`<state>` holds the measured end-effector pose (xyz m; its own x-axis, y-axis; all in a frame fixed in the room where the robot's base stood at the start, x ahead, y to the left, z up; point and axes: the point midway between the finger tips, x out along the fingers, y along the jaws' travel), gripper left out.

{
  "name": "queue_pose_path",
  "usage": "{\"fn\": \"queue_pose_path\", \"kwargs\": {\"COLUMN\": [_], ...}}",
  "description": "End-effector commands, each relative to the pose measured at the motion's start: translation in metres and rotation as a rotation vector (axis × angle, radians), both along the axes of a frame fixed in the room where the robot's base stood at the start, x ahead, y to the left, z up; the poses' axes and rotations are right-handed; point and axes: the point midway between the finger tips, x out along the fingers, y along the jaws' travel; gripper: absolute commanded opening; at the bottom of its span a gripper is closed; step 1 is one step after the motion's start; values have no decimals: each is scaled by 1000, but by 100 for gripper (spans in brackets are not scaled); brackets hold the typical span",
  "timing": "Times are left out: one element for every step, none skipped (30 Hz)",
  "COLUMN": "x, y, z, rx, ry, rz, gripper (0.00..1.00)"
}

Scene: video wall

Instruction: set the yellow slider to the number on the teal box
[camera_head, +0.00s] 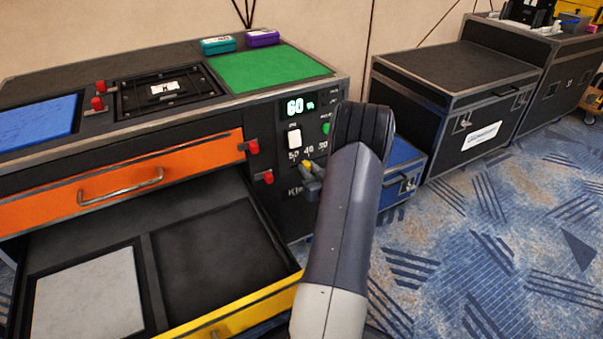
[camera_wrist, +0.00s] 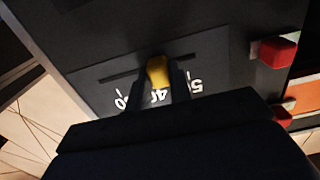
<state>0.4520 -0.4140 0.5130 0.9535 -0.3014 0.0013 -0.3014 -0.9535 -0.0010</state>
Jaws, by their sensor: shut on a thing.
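The yellow slider (camera_wrist: 157,70) sits in a dark slot on the front panel of the case, about level with the 40 mark; marks for 50 and 30 are either side. In the head view the yellow slider (camera_head: 307,163) shows just below the printed numbers. My gripper (camera_wrist: 162,82) is shut on it, one finger on each side; it also shows in the head view (camera_head: 311,172). The teal box (camera_head: 218,46) stands on the case top at the back. It has a white label whose number is too small to read.
A lit display (camera_head: 297,106) above the slider reads 60. Below an orange drawer (camera_head: 130,175), a yellow-edged drawer (camera_head: 225,322) stands open left of my arm. A purple box (camera_head: 262,37) stands beside the teal one.

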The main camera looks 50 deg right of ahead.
Motion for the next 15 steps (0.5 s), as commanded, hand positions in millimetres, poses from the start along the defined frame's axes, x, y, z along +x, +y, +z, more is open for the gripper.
{"fn": "queue_pose_path", "kwargs": {"x": [-3, -4, -5, -6, -7, -7, -7, -7, -7, -7, -7, -7, -7, -7, -7], "y": [-10, -13, -17, -19, -20, -20, -20, -20, -20, -20, -20, -20, -20, -20, -20], "z": [-1, -1, 0, 0, 0, 0, 0, 0, 0, 0, 0, 0, 0, 0, 0], "rx": [-3, -2, -2, -2, -2, -1, 0, 0, 1, 0, 0, 0, 0, 0, 0], "ry": [-2, 0, 0, 1, 2, 1, 2, 2, 2, 2, 2, 2, 2, 2, 2], "rz": [-4, -4, -3, -3, -2, -1, -1, -1, -1, -1, -1, -1, -1, -1, 0], "gripper": [0, 0, 0, 0, 0, 0, 0, 0, 0, 0, 0, 0, 0, 22, 26]}}
